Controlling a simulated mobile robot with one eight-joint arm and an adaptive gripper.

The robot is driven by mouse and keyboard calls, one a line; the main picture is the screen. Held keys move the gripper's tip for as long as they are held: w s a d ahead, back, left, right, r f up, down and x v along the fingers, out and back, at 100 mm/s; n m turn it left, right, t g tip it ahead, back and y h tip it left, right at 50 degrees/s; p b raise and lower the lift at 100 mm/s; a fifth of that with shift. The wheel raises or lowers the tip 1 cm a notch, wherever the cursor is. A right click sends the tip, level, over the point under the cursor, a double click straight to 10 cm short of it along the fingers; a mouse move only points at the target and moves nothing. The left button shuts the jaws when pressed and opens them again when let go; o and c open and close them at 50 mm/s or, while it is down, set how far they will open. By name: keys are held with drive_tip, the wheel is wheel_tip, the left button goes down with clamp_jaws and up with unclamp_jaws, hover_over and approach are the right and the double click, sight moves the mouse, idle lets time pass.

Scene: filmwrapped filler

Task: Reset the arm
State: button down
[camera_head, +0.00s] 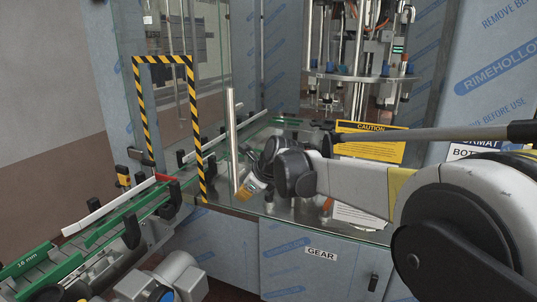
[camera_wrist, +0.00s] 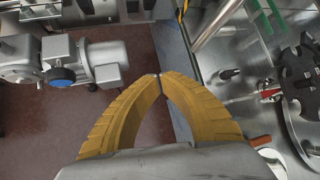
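My arm reaches in from the right in the head view, and its end hangs over the machine's front edge. My gripper (camera_head: 247,188) shows there as a small yellow-orange shape beside an upright metal bar (camera_head: 232,140). In the wrist view, the two ribbed yellow fingers of my gripper (camera_wrist: 158,76) curve together and their tips meet. Nothing shows between them. The fingertips lie over the floor and the edge of the machine cabinet in that view.
A green conveyor (camera_head: 95,240) runs in from the left, with a motor (camera_wrist: 95,62) below it. A yellow-black striped frame (camera_head: 198,130) stands around the opening. A caution sign (camera_head: 370,140) and a filling head (camera_head: 360,78) are behind my arm. A dark star wheel (camera_wrist: 302,82) lies right.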

drive_tip(key=s+d+n+t+h+b, duration=0.1)
drive_tip(key=s+d+n+h+b, duration=0.25)
drive_tip(key=s+d+n, duration=1.2)
drive_tip(key=s+d+f+n+h+b, duration=0.1)
drive_tip(key=s+d+f+n+b, duration=0.1)
drive_tip(key=s+d+f, duration=0.4)
drive_tip(key=s+d+f+n+h+b, duration=0.1)
drive_tip(key=s+d+f+n, duration=0.3)
drive_tip(key=s+d, duration=0.6)
drive_tip(key=s+f+b, duration=0.1)
drive_tip(key=s+f, duration=0.1)
drive_tip(key=s, duration=0.2)
drive_tip(key=shift+d, duration=0.25)
drive_tip(key=shift+h, duration=0.25)
